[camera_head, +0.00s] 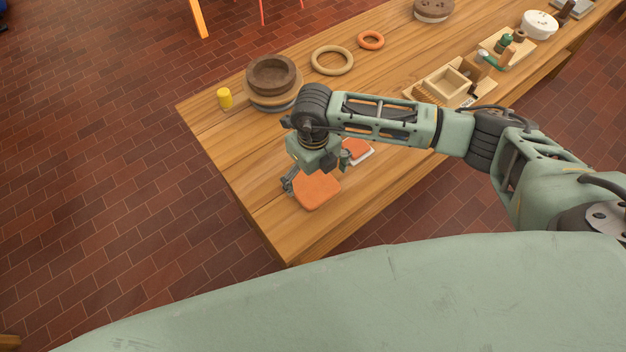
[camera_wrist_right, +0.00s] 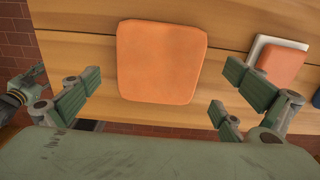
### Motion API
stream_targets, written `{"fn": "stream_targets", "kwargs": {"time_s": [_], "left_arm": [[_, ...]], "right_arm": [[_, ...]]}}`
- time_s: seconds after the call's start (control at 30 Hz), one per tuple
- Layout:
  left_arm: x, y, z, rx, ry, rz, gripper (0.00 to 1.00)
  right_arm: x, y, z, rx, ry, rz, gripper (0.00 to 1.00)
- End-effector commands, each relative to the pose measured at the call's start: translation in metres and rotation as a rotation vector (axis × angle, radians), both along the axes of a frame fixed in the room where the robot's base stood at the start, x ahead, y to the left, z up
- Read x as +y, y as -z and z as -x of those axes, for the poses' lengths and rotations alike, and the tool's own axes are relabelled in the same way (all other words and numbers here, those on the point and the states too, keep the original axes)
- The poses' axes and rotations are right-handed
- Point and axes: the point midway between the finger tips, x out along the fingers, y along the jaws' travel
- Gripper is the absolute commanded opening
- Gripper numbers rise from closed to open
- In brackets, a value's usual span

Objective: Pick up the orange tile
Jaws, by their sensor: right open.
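The orange tile (camera_head: 318,191) is a flat square with rounded corners, lying on the wooden table near its front edge. In the right wrist view the tile (camera_wrist_right: 161,62) lies flat in the upper middle, between the two fingers. My right gripper (camera_head: 316,176) is over the tile, fingers pointing down. In the wrist view the right gripper (camera_wrist_right: 160,98) is spread open and empty, with a finger on each side of the tile and clear gaps to it. Its exact height above the tile is hard to tell.
A smaller orange piece (camera_head: 355,147) on a white square (camera_wrist_right: 258,47) lies beside the tile. A brown bowl (camera_head: 271,75), a yellow cylinder (camera_head: 225,97), rings (camera_head: 332,60) and wooden trays (camera_head: 447,84) stand farther along the table (camera_head: 235,150).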

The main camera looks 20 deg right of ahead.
Motion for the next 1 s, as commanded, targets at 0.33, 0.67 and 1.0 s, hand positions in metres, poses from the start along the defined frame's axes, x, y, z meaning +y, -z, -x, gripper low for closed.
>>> {"fn": "stream_targets", "kwargs": {"time_s": [0.33,0.67,1.0], "left_arm": [[0.0,-0.009,0.0,0.0,-0.001,-0.001,0.43],[0.001,-0.009,0.0,0.001,-0.001,-0.001,0.43],[0.001,-0.009,0.0,0.001,-0.002,-0.002,0.43]], "right_arm": [[0.001,0.025,0.0,-0.002,-0.001,-0.003,1.0],[0.001,0.024,0.0,-0.001,-0.001,-0.003,0.81],[0.001,0.024,0.0,-0.001,0.0,-0.004,0.51]]}}
